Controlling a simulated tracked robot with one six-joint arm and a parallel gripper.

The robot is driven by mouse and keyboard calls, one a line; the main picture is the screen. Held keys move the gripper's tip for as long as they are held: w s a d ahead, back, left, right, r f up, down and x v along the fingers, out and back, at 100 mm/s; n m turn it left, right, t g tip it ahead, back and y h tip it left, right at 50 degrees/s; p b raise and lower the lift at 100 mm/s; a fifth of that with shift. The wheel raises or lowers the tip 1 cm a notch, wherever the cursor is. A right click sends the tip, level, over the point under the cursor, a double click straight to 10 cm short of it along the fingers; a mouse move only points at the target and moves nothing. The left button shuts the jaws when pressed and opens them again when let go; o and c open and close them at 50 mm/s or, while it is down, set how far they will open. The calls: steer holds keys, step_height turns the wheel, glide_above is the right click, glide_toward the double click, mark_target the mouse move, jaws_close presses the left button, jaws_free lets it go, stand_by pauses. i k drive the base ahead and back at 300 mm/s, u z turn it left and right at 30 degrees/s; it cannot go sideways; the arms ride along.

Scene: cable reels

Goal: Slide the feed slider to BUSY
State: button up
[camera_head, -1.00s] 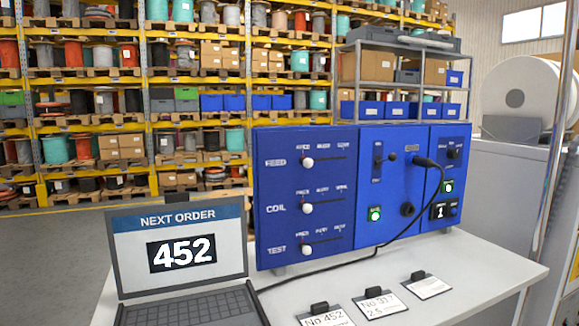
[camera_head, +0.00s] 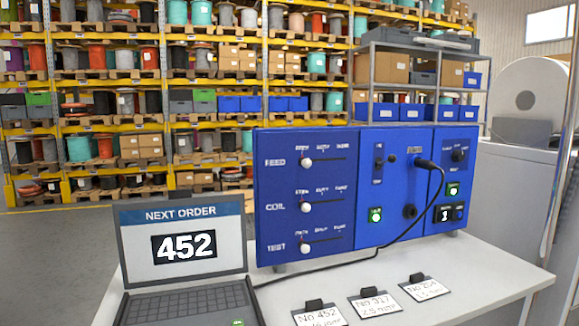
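The blue control panel (camera_head: 345,228) stands on a light grey table. Its left section has three horizontal sliders, labelled FEED, COIL and TEST from top to bottom. The white knob of the feed slider (camera_head: 306,163) sits at the left end of its slot, under the leftmost of three small labels. These labels are too blurred to read surely, so I cannot tell which is BUSY. The coil knob (camera_head: 306,207) and the test knob (camera_head: 305,248) are also at the left. My gripper is not in view.
A laptop (camera_head: 185,257) showing "NEXT ORDER 452" stands left of the panel. Several cards lie in front, one reading No 452 (camera_head: 320,317). A black cable (camera_head: 425,215) runs from the panel's right part across the table (camera_head: 480,280). Shelves of reels stand behind.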

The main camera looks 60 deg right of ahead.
mark_target(305, 162)
steer(key=u, duration=0.2)
steer(key=k, duration=0.5)
steer(key=z, duration=1.1)
